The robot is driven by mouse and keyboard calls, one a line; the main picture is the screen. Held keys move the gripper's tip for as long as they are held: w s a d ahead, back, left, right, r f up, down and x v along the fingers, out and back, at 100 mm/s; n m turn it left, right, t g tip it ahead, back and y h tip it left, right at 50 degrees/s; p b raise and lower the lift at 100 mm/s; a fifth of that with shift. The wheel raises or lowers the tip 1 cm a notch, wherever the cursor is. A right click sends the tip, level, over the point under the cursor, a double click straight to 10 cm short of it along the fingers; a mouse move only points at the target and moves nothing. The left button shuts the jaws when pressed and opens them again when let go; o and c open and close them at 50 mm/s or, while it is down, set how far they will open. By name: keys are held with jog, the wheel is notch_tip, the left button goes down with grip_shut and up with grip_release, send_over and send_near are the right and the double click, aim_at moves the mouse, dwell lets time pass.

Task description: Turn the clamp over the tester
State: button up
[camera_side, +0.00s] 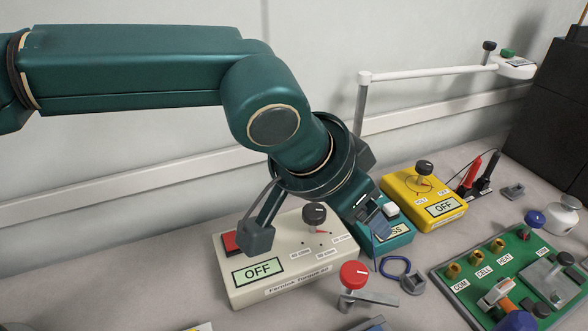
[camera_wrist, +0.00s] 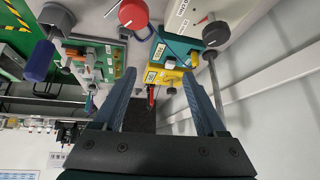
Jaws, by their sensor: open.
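A red-knobbed clamp (camera_side: 353,274) stands at the front right of the white tester (camera_side: 240,292). Its flat grey bar points right, away from that tester. In the wrist view the red knob (camera_wrist: 133,13) is at the top edge. The white tester shows OFF and has a black dial (camera_side: 315,214) and a red button. A teal tester (camera_side: 397,232) behind it is partly hidden by my gripper. My gripper (camera_side: 315,230) is open above the white tester, fingers wide apart; in the wrist view nothing is between its fingers (camera_wrist: 160,75).
A yellow tester (camera_side: 424,198) reading OFF stands behind the teal one. A green terminal board (camera_side: 475,285) lies at right. A white jointed arm (camera_side: 425,75) rises behind, near the wall.

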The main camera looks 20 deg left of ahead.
aim_at(353, 271)
jog(key=s+g, duration=0.1)
jog(key=s, duration=0.1)
jog(key=s+f+g, duration=0.1)
jog(key=s, duration=0.3)
jog(key=shift+a+f+m+g+y, duration=0.1)
jog(key=shift+f+m+g+y, duration=0.2)
jog(key=shift+f+g+y, duration=0.1)
jog(key=shift+x, duration=2.1)
jog(key=shift+w, duration=0.1)
jog(key=shift+c, duration=0.3)
grip_shut()
